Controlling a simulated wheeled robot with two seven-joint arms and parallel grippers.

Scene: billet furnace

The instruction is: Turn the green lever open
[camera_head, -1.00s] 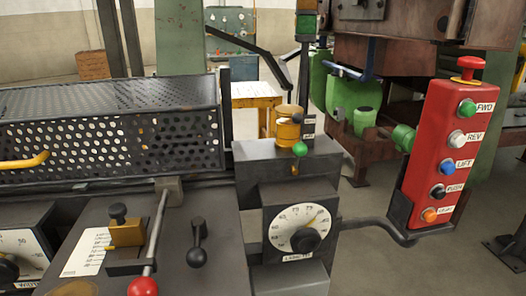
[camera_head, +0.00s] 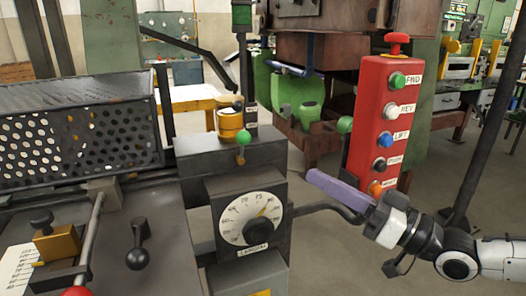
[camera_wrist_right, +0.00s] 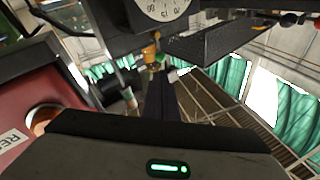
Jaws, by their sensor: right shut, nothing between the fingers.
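The green lever shows as a green ball knob (camera_head: 243,137) at the front of a small yellow valve (camera_head: 231,122), which stands on a grey metal block. The valve (camera_wrist_right: 151,54) and green knob (camera_wrist_right: 160,58) also show in the right wrist view, just beyond the fingertips in the picture. My right gripper (camera_head: 312,177) comes in from the right in the head view, its purple fingers shut and empty. It is apart from the lever, to its right and lower in the picture. In the right wrist view its dark fingers (camera_wrist_right: 158,85) point up. My left gripper is out of view.
A red button box (camera_head: 383,125) stands right of the lever, behind my right fingers. Another green ball (camera_head: 345,124) is at its left edge. A white dial (camera_head: 251,218) sits below the valve. A perforated guard (camera_head: 80,130) and a black-knobbed lever (camera_head: 138,258) are at left.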

